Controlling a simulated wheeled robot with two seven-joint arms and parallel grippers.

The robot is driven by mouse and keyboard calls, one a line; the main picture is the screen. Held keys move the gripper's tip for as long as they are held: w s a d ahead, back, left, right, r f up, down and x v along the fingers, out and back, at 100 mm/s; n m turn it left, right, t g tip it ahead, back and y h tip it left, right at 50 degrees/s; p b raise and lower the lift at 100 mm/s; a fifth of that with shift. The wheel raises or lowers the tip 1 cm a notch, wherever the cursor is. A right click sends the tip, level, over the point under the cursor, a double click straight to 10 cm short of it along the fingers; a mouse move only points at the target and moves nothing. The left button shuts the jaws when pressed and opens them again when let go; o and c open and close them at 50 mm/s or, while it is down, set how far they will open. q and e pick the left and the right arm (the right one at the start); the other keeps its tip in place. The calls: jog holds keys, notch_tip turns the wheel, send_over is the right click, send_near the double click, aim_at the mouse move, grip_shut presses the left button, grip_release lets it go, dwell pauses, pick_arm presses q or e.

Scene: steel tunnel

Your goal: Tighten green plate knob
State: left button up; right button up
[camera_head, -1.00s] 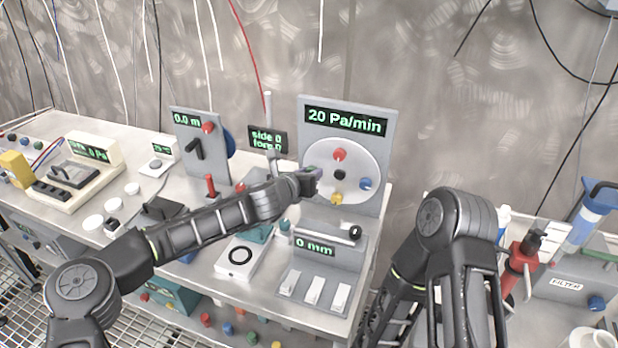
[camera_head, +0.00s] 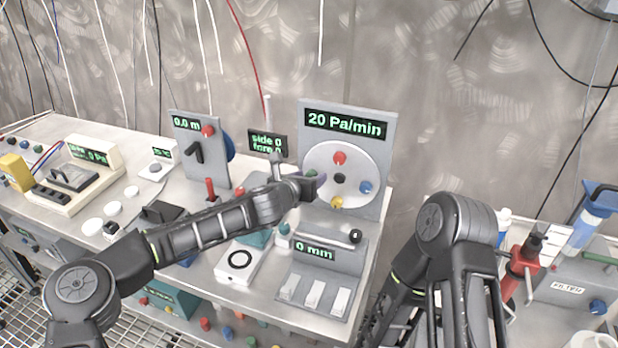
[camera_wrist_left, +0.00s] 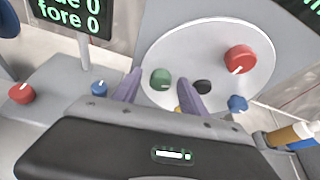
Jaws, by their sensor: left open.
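The round white plate (camera_head: 335,195) stands on the upright grey panel that reads 20 Pa/min. It carries a red knob (camera_head: 339,158), a blue knob (camera_head: 365,187), a yellow knob (camera_head: 336,202) and a black centre knob (camera_head: 339,179). The green plate knob (camera_wrist_left: 160,79) is on the plate in the left wrist view; in the head view my gripper largely hides it. My left gripper (camera_head: 318,184) is open at the plate's left side. In the wrist view its purple fingers lie either side of the green knob, with no clear contact. My right gripper is out of view.
Below the plate stands a grey box reading 0 mm (camera_head: 318,252) with white switches. A small dark display (camera_head: 267,143) stands left of the plate. A panel with a black lever (camera_head: 195,150) is further left. Bottles and a filter unit (camera_head: 570,285) stand at right.

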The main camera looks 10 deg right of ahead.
pick_arm(q)
jog(key=b+v, duration=0.2)
jog(key=v, duration=0.5)
jog(key=shift+s+a+r, duration=0.2)
jog(key=shift+s, duration=0.15)
